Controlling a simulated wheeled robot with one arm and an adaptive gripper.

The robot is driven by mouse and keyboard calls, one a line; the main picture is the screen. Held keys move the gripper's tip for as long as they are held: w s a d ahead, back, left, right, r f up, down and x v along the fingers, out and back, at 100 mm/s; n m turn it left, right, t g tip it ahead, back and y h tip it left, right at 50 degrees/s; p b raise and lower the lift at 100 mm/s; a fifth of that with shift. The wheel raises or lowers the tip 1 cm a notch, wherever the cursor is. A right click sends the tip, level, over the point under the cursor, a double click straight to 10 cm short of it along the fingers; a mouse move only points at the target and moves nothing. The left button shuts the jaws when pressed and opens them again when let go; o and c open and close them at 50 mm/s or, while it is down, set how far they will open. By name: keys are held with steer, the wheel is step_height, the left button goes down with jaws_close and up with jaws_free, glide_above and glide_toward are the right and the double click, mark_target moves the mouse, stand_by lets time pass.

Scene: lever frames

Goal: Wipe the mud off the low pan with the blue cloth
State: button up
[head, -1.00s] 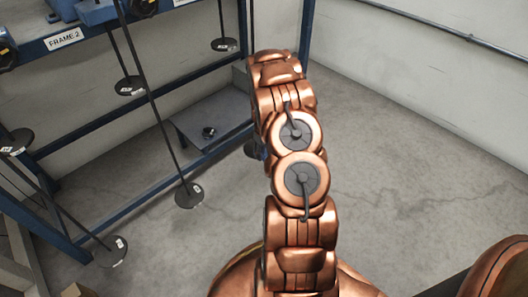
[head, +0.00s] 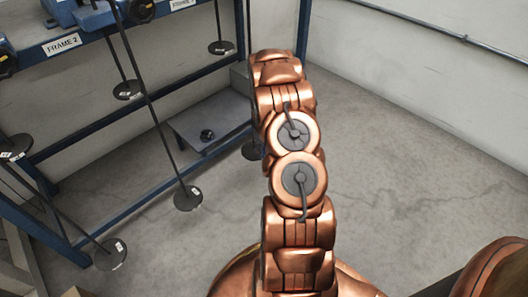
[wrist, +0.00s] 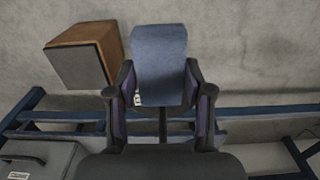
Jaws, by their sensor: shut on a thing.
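My gripper (wrist: 161,98) is shut on the blue cloth (wrist: 160,55) in the wrist view. The cloth stands up between the two dark fingers as a flat, slightly curved sheet. In the head view my copper arm hides the gripper and cloth. Several dark round pans hang on thin rods from the frame: one (head: 188,198) low at the centre left, one (head: 110,254) at the lower left, one (head: 127,89) higher up. I cannot tell which is the low pan. No mud can be made out on them.
A blue frame (head: 100,133) labelled FRAME 2 stands at the left. A grey plate (head: 232,112) with a small dark object sits low behind it. A brown box (wrist: 85,55) shows in the wrist view. Grey floor (head: 430,215) to the right is clear.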

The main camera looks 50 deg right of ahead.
steer(key=shift+s+r+p, duration=0.25)
steer(key=shift+r+p, duration=0.05)
steer(key=shift+r, duration=0.45)
steer(key=shift+s+r+p, duration=0.25)
steer(key=shift+r+p, duration=0.05)
steer(key=shift+r, duration=0.5)
steer(key=shift+s+r+p, duration=0.25)
steer(key=shift+r+p, duration=0.05)
steer(key=shift+r, duration=0.45)
steer(key=shift+s, duration=0.1)
